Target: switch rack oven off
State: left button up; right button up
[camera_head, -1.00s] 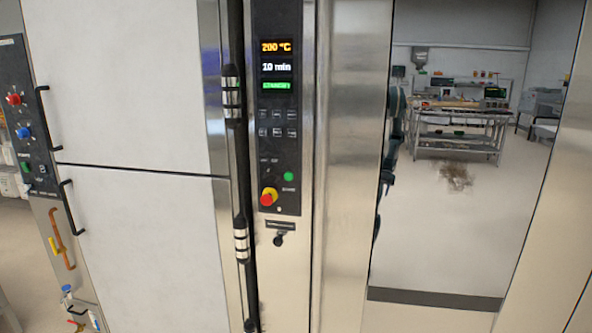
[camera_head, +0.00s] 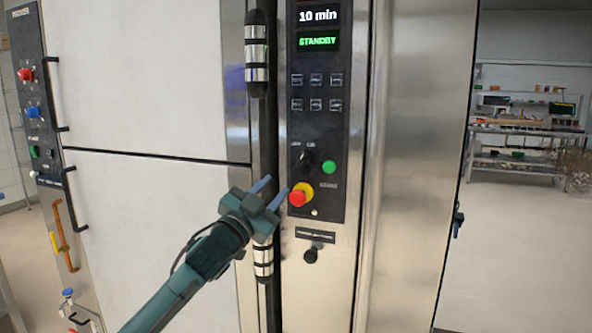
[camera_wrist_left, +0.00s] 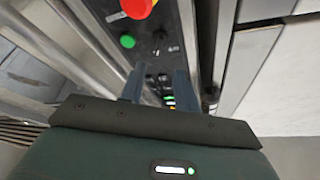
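The rack oven's black control panel (camera_head: 318,125) stands upright in the head view. Its display (camera_head: 318,41) reads STANDBY in green, with 10 min above. Below several small keys are a black rotary switch (camera_head: 304,160), a green button (camera_head: 329,167) and a red mushroom button (camera_head: 298,198) on a yellow base. The left wrist view also shows the rotary switch (camera_wrist_left: 160,36), green button (camera_wrist_left: 127,41) and red button (camera_wrist_left: 138,7). My left gripper (camera_head: 274,190) is open and empty, just left of the red button in the picture. My right gripper is not in view.
A vertical door handle (camera_head: 257,60) with metal bands runs left of the panel, close to my left gripper. A black key-like fitting (camera_head: 311,255) sits below the panel. Another panel (camera_head: 38,110) stands far left. Open floor and a metal table (camera_head: 525,145) lie at right.

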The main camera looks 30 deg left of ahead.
aim_at(298, 163)
pick_arm(q)
jog(key=p+x, duration=0.1)
jog(key=x, duration=0.9)
jog(key=shift+w, duration=0.3)
grip_shut()
